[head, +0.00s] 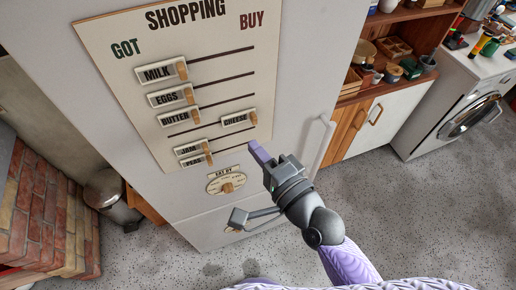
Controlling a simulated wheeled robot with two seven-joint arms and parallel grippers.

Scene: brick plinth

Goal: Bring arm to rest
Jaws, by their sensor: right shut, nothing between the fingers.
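My right gripper (262,155) is in front of the fridge (308,60), close to the lower right edge of the shopping board (140,110). Its purple fingers are together with nothing between them. My right arm comes up from the bottom right. The board's sliders for milk (161,73), eggs (171,97), butter (179,116), jam (193,148) and peas (193,161) sit at the left, under GOT. The cheese slider (239,119) sits to the right, on the BUY side. My left gripper is not in the view.
A round "eat by" dial (226,184) is below the board. A white fridge handle (325,145) stands just right of my gripper. A brick plinth (45,215) and a metal bin (108,193) are at left. A wooden shelf (352,95) and a washing machine (460,110) are at right.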

